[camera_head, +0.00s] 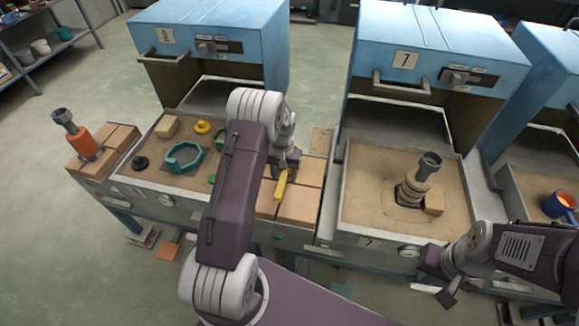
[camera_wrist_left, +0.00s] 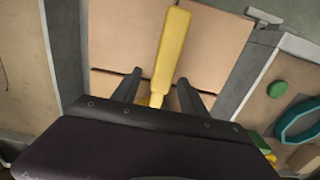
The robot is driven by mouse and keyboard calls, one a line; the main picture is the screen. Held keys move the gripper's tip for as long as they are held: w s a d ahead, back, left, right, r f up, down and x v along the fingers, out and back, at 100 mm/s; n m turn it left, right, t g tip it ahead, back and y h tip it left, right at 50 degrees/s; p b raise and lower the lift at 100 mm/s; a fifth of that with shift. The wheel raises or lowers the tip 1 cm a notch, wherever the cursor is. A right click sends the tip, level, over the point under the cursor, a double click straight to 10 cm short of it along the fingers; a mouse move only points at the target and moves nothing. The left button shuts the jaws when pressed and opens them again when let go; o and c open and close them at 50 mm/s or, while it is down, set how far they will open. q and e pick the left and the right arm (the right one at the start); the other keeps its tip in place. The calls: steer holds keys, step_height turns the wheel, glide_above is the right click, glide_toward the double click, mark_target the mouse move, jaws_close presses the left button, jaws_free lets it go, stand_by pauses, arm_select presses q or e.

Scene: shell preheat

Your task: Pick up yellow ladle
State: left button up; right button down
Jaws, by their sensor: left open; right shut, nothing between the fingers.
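The yellow ladle (camera_head: 281,186) shows as a yellow handle over the tan blocks right of my left arm in the head view. In the left wrist view the yellow handle (camera_wrist_left: 172,50) runs down between the two fingers of my left gripper (camera_wrist_left: 159,90). The fingers stand open on either side of the handle, with gaps showing. The ladle's bowl is hidden. In the head view my left gripper (camera_head: 284,168) is at the ladle. My right gripper (camera_head: 446,298) is shut and empty at the lower right, away from the ladle.
Tan blocks (camera_head: 310,171) lie under the ladle. A sand tray with a teal ring (camera_head: 183,158) is to the left. Another sand tray (camera_head: 365,180) holds a stacked part (camera_head: 414,185). Blue ovens (camera_head: 215,30) stand behind. An orange cylinder (camera_head: 83,140) stands far left.

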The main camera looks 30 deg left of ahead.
arm_select(q)
steer(key=shift+a+f, duration=0.15)
steer(key=shift+f, duration=0.65)
steer(key=shift+r, duration=0.1)
jaws_close()
